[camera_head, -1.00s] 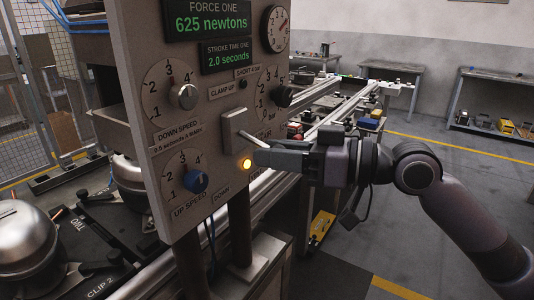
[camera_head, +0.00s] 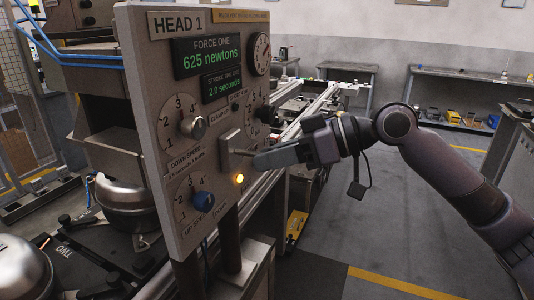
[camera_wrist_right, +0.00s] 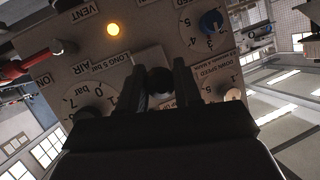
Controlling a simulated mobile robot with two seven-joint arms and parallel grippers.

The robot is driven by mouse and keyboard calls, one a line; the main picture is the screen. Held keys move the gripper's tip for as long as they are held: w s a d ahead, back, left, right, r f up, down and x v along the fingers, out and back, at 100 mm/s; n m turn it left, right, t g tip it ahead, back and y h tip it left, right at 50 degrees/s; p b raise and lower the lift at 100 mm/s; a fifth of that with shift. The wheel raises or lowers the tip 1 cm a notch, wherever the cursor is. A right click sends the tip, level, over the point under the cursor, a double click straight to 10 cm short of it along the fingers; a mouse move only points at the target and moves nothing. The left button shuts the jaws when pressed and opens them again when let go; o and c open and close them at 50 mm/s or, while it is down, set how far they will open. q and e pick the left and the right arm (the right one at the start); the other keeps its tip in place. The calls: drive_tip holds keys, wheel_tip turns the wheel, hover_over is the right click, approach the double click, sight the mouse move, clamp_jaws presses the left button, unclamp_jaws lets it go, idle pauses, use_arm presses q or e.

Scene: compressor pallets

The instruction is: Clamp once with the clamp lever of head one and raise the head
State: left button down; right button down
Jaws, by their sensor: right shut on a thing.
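The panel marked HEAD 1 (camera_head: 225,28) stands upright in the head view. Its clamp lever (camera_head: 240,151) is a thin light rod coming out of a raised square plate, under the CLAMP UP label. My right gripper (camera_head: 257,160) is at the lever's outer end, shut on it. In the right wrist view a dark round knob (camera_wrist_right: 160,80) sits between the two fingers, in front of the panel face. An amber lamp (camera_head: 238,179) below the lever is lit. The raised or lowered state of the head cannot be told. My left gripper is out of view.
The panel also carries a blue UP SPEED knob (camera_head: 203,201), a silver DOWN SPEED knob (camera_head: 194,126) and gauges close to the lever. Silver compressor domes (camera_head: 130,190) stand at left. The floor to the right is open, with benches (camera_head: 470,90) behind.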

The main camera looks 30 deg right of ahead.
drive_tip(key=shift+w+a+r+g+h+p, duration=0.1)
drive_tip(key=shift+r+g+h+p, duration=0.4)
drive_tip(key=shift+r+g, duration=0.15)
drive_tip(key=shift+w+a+r+m+g+h, duration=0.1)
drive_tip(key=shift+w+r+m+g+h, duration=0.1)
drive_tip(key=shift+r+g+h, duration=0.25)
drive_tip(key=shift+w+a+r+m+g+h, duration=0.1)
drive_tip(key=shift+r+m+g+h, duration=0.15)
drive_tip(key=shift+g+h, duration=0.35)
drive_tip(key=c, duration=0.8)
unclamp_jaws()
drive_tip(key=shift+r, duration=0.1)
drive_tip(key=shift+b+v, duration=0.3)
drive_tip(key=shift+v, duration=3.25)
